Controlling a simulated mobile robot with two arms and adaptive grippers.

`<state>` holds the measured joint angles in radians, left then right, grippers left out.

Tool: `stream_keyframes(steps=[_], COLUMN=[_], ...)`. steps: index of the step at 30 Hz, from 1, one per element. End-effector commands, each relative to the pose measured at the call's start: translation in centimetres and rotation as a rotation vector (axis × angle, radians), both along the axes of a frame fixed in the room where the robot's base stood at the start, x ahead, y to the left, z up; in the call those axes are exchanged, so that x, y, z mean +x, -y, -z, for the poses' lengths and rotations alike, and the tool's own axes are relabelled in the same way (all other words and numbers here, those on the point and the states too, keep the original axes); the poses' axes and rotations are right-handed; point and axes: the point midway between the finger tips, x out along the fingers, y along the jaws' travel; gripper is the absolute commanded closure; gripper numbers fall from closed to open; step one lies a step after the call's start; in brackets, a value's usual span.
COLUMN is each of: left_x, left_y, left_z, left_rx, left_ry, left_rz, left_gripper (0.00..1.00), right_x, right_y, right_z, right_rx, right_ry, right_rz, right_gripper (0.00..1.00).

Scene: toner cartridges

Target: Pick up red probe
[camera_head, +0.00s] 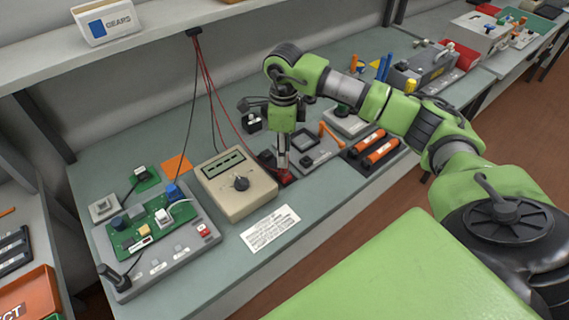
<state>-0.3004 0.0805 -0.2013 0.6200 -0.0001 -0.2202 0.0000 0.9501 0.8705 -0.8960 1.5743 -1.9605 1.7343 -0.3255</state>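My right gripper (284,168) points down just right of the beige meter, with its fingertips low over the bench. A small red piece (289,178), seemingly the red probe, shows at the fingertips. A red cable (226,108) hangs from a bracket under the shelf and runs down toward this spot. The fingertips are too small and partly covered to tell whether they are open or closed around the red piece. My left gripper is out of view.
The beige meter (236,184) stands left of the gripper, with a circuit board fixture (150,228) farther left. A white printed label (270,229) lies in front. The shelf (150,42) overhangs the back.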

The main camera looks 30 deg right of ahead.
Motion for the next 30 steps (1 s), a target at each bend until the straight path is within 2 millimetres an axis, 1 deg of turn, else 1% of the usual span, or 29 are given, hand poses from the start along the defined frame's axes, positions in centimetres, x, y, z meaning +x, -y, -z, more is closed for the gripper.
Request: stream_keyframes(steps=[1,4,6,9,12,17,18,20,21,22,30], left_x=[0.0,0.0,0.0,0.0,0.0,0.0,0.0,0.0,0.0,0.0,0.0], left_y=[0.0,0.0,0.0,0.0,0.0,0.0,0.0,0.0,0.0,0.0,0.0], left_z=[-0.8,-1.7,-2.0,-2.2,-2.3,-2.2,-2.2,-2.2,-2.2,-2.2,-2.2], left_rx=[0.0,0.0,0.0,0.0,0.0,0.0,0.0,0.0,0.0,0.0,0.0], left_ry=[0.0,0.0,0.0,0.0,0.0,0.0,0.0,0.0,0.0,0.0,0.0], left_rz=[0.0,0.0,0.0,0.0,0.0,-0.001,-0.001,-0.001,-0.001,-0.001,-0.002], left_gripper=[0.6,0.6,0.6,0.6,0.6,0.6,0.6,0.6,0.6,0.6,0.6], right_x=[-0.3,-0.7,-0.7,-0.6,-0.5,-0.5,-0.5,-0.5,-0.5,-0.5,-0.5], right_y=[-0.1,-0.2,-0.2,-0.2,-0.2,-0.2,-0.2,-0.2,-0.2,-0.2,-0.2], right_z=[0.4,1.8,2.9,4.0,4.5,4.6,4.6,4.6,4.6,4.6,4.5], right_rx=[0.0,0.0,0.001,0.001,0.0,0.001,0.001,0.001,0.001,0.001,0.001], right_ry=[-0.005,-0.006,-0.004,-0.003,0.0,0.001,0.001,0.001,0.001,0.001,0.001], right_rz=[-0.001,-0.001,0.0,0.001,0.0,0.0,0.0,0.0,0.0,0.0,0.0], right_gripper=[0.65,0.65,0.65,0.65,0.65,0.65,0.68,0.83,0.94,1.0,1.0])
